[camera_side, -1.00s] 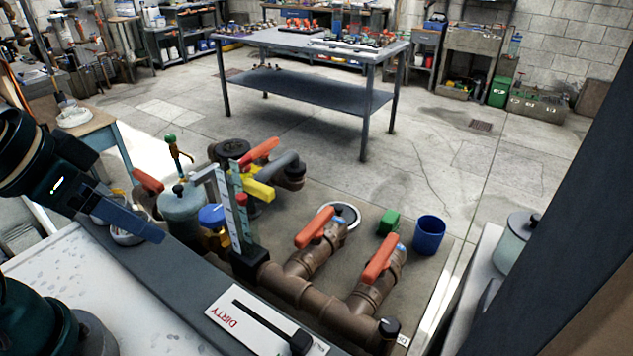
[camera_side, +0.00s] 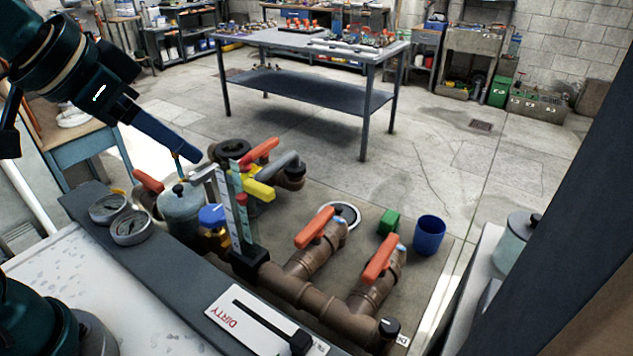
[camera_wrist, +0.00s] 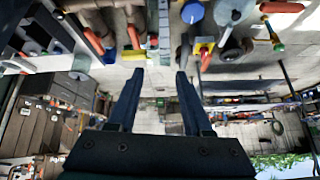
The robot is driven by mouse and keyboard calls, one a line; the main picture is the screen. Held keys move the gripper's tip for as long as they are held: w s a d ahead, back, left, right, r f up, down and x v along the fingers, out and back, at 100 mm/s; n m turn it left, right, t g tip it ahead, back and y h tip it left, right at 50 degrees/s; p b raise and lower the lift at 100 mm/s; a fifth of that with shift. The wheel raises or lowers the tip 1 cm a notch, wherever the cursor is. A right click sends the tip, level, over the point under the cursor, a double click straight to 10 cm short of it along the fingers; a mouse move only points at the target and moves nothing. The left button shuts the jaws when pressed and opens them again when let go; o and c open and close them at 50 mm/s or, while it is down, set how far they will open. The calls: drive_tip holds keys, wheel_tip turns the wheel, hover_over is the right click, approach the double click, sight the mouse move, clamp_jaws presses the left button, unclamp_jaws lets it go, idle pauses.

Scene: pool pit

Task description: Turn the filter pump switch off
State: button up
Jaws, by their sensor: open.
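I cannot make out which part is the filter pump switch in either view. My gripper (camera_side: 192,155) is raised at the left in the side view, above the pipework and near the grey-green canister (camera_side: 181,212). In the wrist view, the two dark blue fingers (camera_wrist: 160,76) are spread apart with nothing between them. The pipework has red-orange valve handles (camera_side: 316,228), a yellow valve (camera_side: 259,190), a blue-capped part (camera_side: 212,216) and a clear upright gauge (camera_side: 238,220).
Two round gauges (camera_side: 130,227) sit on the dark ledge (camera_side: 180,266). A blue cup (camera_side: 428,235) and green block (camera_side: 388,222) stand right of the pipes. A grey table (camera_side: 310,92) stands behind. A dark post (camera_side: 560,190) blocks the right side.

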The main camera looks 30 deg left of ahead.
drive_tip(key=w+a+r, duration=0.1)
drive_tip(key=w+a, duration=0.2)
drive_tip(key=w, duration=0.6)
drive_tip(key=n+g, duration=0.1)
drive_tip(key=g, duration=0.1)
hover_over(242, 159)
drive_tip(key=s+d, duration=0.2)
wheel_tip(242, 159, down, 10)
drive_tip(key=shift+n+g, duration=0.3)
drive_tip(key=shift+n, duration=0.1)
drive_tip(key=f, duration=0.1)
drive_tip(key=a+f, duration=0.1)
drive_tip(key=f, duration=0.1)
drive_tip(key=a+f, duration=0.1)
drive_tip(key=shift+s+f, duration=0.1)
drive_tip(key=shift+f, duration=0.45)
drive_tip(key=shift+x, duration=2.2)
drive_tip(key=shift+a, duration=0.1)
clamp_jaws()
